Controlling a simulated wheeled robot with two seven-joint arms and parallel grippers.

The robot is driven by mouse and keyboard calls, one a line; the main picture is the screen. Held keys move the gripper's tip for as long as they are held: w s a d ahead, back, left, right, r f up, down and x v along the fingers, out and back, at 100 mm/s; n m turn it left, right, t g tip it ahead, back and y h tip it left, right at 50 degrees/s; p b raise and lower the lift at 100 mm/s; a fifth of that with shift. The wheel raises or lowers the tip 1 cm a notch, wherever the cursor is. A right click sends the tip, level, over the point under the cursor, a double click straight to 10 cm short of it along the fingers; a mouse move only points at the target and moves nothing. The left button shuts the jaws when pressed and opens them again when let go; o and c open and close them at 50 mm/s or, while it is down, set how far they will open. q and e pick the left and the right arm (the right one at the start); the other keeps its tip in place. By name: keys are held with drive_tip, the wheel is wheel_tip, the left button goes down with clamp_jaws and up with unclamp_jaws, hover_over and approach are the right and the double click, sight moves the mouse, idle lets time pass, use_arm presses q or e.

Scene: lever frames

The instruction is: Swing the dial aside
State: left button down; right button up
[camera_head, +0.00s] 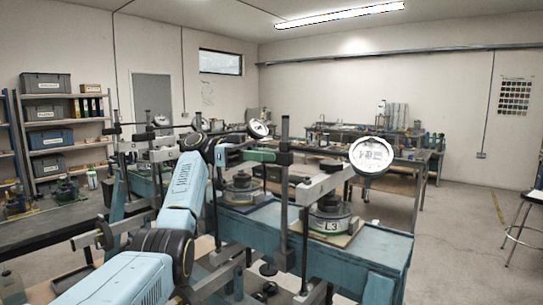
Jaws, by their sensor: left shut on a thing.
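My left arm reaches in from the lower left. Its gripper (238,150) is shut near a green bar (262,156) on a lever frame at the middle of the bench; the exact grip is small and partly hidden by my wrist. A round white dial (259,128) stands just above and right of the gripper, tilted. A larger white dial (371,156) is at the right end of the grey arm (322,186) of the nearest frame, above a round weight labelled L3 (331,226). My right gripper is not in view.
The blue bench (370,248) carries several lever frames with dark upright posts (284,150), close to my left arm. Another dial (160,121) is farther left. A shelf with boxes (50,139) stands at the left. A stool (520,218) is at the right; the floor before it is clear.

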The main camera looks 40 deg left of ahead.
use_arm(q)
drive_tip(key=shift+f, duration=0.15)
drive_tip(key=c, duration=1.2)
unclamp_jaws()
drive_tip(key=shift+d, duration=0.1)
drive_tip(key=shift+c, duration=0.2)
wheel_tip(320, 180, up, 10)
drive_tip(key=shift+r+p, duration=0.1)
drive_tip(key=shift+p, duration=0.4)
